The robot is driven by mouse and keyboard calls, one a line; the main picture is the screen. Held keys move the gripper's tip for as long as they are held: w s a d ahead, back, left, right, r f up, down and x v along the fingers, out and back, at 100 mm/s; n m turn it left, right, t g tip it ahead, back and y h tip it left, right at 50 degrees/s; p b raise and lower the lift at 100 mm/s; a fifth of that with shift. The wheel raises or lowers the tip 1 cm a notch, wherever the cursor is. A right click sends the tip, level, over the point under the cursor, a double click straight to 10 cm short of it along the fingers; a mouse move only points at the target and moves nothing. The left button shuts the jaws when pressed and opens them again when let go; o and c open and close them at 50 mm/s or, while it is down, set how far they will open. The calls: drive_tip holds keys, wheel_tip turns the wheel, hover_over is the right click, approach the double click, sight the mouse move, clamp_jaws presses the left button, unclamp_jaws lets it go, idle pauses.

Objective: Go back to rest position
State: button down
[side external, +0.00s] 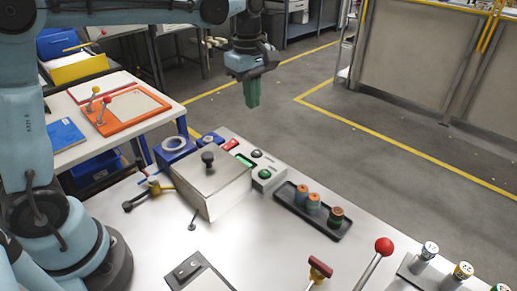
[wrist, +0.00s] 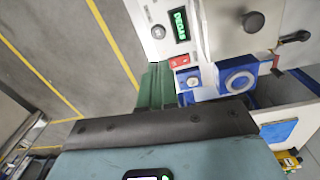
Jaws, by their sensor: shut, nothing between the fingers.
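My gripper (side external: 252,93) has green fingers and points down in the side view. It hangs in the air above and behind the far edge of the workbench (side external: 150,222), and its fingers are together with nothing between them. In the wrist view the green fingers (wrist: 156,88) show beyond a dark bar, beside the bench's far edge. They touch nothing that I can make out.
A metal box with a black knob (side external: 208,158) stands on the bench beside a blue ring fixture (side external: 175,144) and a panel with a green display (side external: 245,160). A red-balled lever (side external: 384,245) stands in front. Open floor lies beyond.

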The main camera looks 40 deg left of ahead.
drive_tip(key=s+f+m+t, duration=0.1)
drive_tip(key=s+m+t, duration=0.1)
drive_tip(key=s+m, duration=0.2)
drive_tip(key=s+f+m+t, duration=0.1)
drive_tip(key=s+m+t, duration=0.1)
drive_tip(key=s+m, duration=0.3)
drive_tip(key=s+f+m+t, duration=0.1)
drive_tip(key=s+m+t, duration=0.1)
drive_tip(key=s+m, duration=0.2)
drive_tip(key=shift+s+a+m, duration=0.2)
drive_tip(key=shift+s+m, duration=0.2)
drive_tip(key=shift+m, duration=0.7)
drive_tip(key=shift+s+f+m+t, duration=0.3)
drive_tip(key=shift+s+f+m, duration=0.1)
drive_tip(key=shift+m, duration=0.2)
